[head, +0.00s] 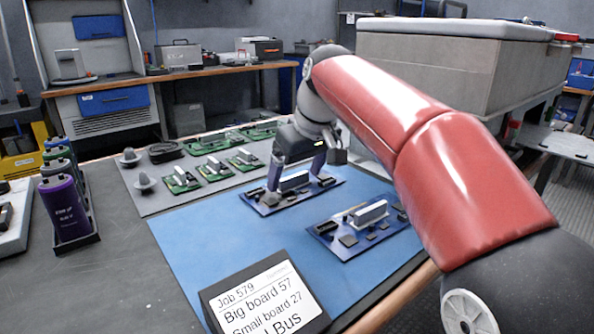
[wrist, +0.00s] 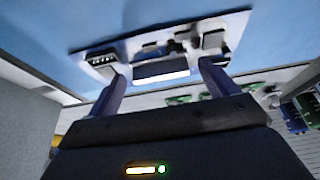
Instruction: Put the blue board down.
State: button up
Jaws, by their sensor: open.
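A blue board (head: 300,193) with a pale finned block and dark parts appears to lie flat on the blue mat (head: 190,240), near its far edge. My gripper (head: 297,173) is directly over this board, pointing down. Its fingers are apart, one on each side of the pale block; contact is too small to tell. The wrist view also shows the board (wrist: 190,48) beyond the open fingertips (wrist: 160,75). A second blue board (head: 350,240) lies nearer on the same mat, partly beside my red arm.
Several green boards (head: 213,168) lie on a grey mat behind. A job card (head: 265,300) stands at the blue mat's near edge. The blue mat's left half is clear.

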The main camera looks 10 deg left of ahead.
jog(key=p+v, duration=0.3)
jog(key=v, duration=0.9)
jog(key=shift+p, duration=0.35)
jog(key=shift+r, duration=0.1)
